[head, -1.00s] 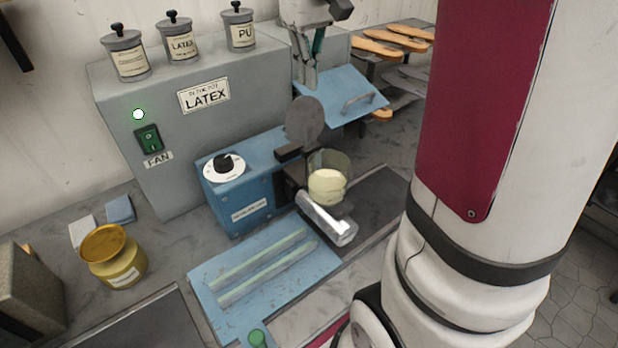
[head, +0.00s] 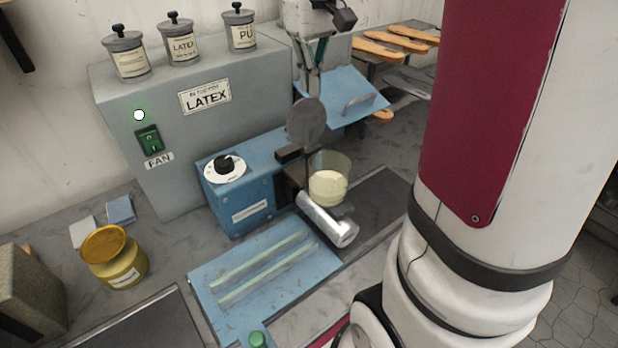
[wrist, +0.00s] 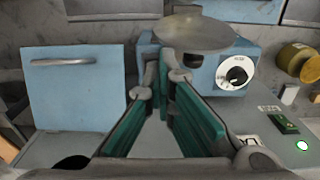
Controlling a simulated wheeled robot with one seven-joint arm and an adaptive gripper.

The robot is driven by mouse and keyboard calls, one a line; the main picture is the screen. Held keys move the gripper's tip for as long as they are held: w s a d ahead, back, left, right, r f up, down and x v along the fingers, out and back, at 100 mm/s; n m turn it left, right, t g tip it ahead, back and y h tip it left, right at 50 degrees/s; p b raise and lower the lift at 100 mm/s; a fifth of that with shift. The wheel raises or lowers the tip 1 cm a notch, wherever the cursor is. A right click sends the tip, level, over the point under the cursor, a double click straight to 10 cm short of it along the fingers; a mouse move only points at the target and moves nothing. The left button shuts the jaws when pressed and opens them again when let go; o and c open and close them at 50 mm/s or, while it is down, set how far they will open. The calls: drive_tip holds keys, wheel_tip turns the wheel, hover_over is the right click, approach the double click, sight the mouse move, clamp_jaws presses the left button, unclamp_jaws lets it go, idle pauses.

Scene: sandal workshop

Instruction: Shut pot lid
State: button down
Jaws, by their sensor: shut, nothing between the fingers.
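The pot (head: 329,187) is a clear glass vessel with pale cream contents, at the front of a blue machine unit in the head view. Its lid (head: 306,124), a round grey disc, stands up tilted open above the pot on the hinge side. The lid also shows in the wrist view (wrist: 200,33), just beyond the fingertips. My gripper (wrist: 167,68) has teal finger pads and its tips are together with nothing held. In the head view it comes down behind the lid, with its tips partly hidden. Contact with the lid cannot be told.
A blue flap with a handle (head: 346,88) is close behind the gripper. The blue unit with a dial (head: 238,190) and the grey latex cabinet (head: 190,110) stand to the left. A silver cylinder (head: 327,220) lies in front of the pot. A yellow jar (head: 114,258) is farther left.

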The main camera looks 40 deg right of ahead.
drive_tip(key=shift+s+p, duration=0.85)
drive_tip(key=shift+s, duration=1)
wheel_tip(320, 180, up, 6)
drive_tip(key=p, duration=0.4)
drive_tip(key=shift+w, duration=0.1)
drive_tip(key=s+a+t, duration=0.5)
drive_tip(key=s+a, duration=1)
drive_tip(key=s, duration=0.1)
drive_tip(key=shift+s+f+t, duration=0.15)
drive_tip(key=shift+s+t, duration=0.15)
drive_tip(key=shift+s, duration=0.05)
